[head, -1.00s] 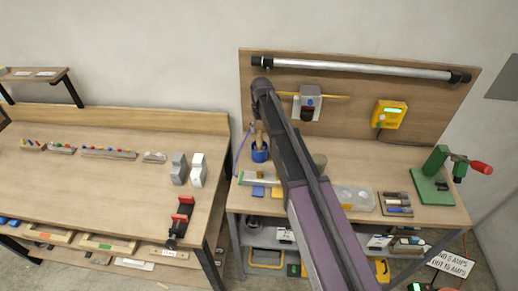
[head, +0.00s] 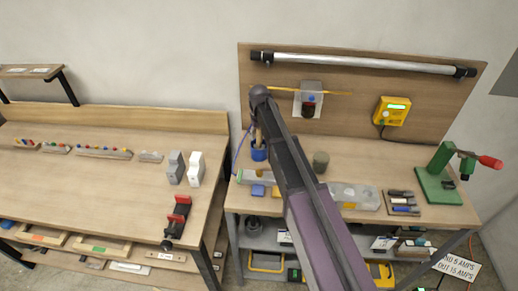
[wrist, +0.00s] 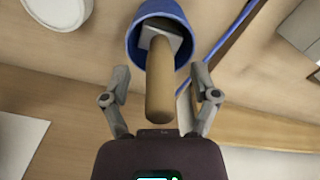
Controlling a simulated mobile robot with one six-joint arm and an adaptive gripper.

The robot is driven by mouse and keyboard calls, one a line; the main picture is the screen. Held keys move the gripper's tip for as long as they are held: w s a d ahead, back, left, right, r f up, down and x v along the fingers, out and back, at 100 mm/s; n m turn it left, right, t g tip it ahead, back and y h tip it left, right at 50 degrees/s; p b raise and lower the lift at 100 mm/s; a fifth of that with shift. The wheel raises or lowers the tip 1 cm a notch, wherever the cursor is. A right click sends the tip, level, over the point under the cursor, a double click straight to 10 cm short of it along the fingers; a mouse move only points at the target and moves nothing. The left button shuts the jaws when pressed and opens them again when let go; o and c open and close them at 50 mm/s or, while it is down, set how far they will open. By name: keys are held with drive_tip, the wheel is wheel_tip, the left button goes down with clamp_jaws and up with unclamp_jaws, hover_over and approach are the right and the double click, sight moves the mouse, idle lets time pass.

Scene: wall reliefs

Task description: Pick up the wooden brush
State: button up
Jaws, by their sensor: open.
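The wooden brush (wrist: 160,82) shows in the wrist view as a thick brown handle sticking out of a blue cup (wrist: 137,42), with its lower end inside the cup. My gripper (wrist: 163,75) is open, with one finger on each side of the handle and a gap on both sides. In the head view the blue cup (head: 259,153) stands on the right bench, and the brush handle (head: 258,134) rises from it, partly hidden by my arm. My gripper is hidden behind the arm there.
A blue cable (wrist: 233,35) runs beside the cup. A round grey container (head: 320,162) stands to the cup's right. A wooden back panel (head: 420,75) with a lamp bar rises behind. A yellow device (head: 391,110) hangs on it. The left bench (head: 90,185) has free room.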

idle(0.5)
clamp_jaws()
drive_tip(key=shift+r, duration=0.2)
wheel_tip(320, 180, up, 10)
drive_tip(key=p, duration=1)
drive_tip(key=shift+f, duration=0.2)
idle(0.6)
